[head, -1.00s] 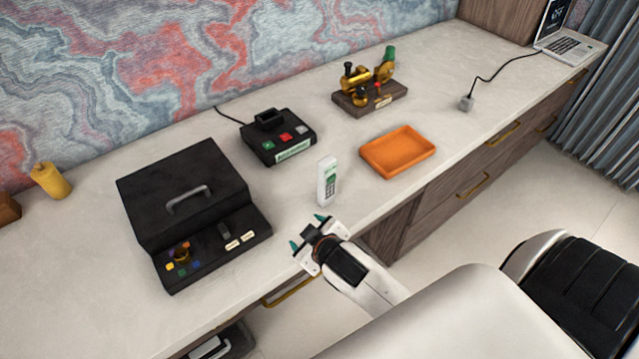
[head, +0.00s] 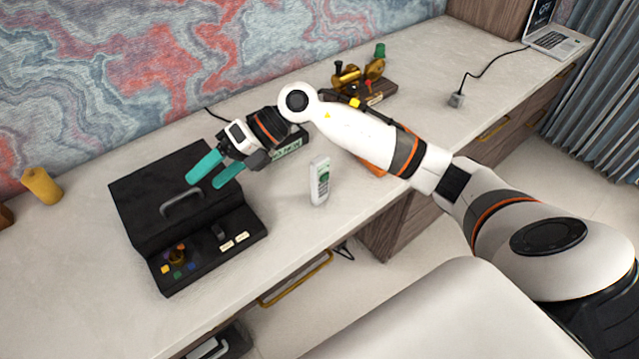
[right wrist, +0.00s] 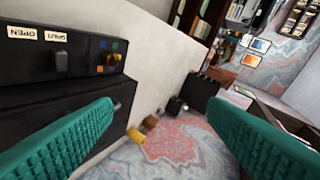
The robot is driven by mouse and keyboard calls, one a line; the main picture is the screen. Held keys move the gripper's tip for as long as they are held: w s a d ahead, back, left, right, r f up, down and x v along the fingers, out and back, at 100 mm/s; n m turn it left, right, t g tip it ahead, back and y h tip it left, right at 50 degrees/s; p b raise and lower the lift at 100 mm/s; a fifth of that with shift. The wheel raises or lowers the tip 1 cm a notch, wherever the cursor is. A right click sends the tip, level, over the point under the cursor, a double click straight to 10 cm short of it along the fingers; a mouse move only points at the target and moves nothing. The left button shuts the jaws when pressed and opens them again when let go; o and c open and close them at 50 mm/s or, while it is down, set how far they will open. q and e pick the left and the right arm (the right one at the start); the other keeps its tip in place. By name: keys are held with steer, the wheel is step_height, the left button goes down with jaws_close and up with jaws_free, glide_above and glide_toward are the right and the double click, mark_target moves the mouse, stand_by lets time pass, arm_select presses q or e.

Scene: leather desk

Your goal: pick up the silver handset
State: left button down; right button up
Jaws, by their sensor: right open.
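The silver handset (head: 320,181) stands upright on the desk, a pale slim phone with a green screen and keypad, in the middle of the head view. My right gripper (head: 208,176) is open and empty, with teal fingers, above the right part of the black case, to the left of the handset and apart from it. In the right wrist view its two teal fingers (right wrist: 170,135) are spread wide with nothing between them. The handset does not show in the right wrist view. My left gripper is not in view.
The black case (head: 130,200) with a handle and a control panel stands left of the handset. My right arm partly hides the black button box (head: 292,147), the orange tray (head: 372,170) and the brass device on a wooden base (head: 380,90). Desk in front of the handset is clear.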

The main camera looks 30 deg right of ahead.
steer(key=w+d+f+h, duration=0.1)
steer(key=w+d+h, duration=0.1)
steer(key=d+h, duration=0.7)
step_height(320, 180, up, 3)
steer(key=m+g+h, duration=0.1)
steer(key=g+h, duration=0.1)
steer(key=h, duration=0.1)
glide_above(320, 158)
steer(key=f+p, duration=0.1)
steer(key=f, duration=0.5)
steer(key=shift+s+d+f+p, duration=0.1)
steer(key=shift+s+p, duration=0.1)
steer(key=shift+p, duration=0.2)
steer(key=f+p, duration=0.1)
steer(key=f, duration=0.1)
steer(key=f+p, duration=0.1)
steer(key=f, duration=0.1)
steer(key=shift+w+a+f, duration=0.1)
steer(key=shift+a+f, duration=0.1)
steer(key=shift+f, duration=0.7)
jaws_close()
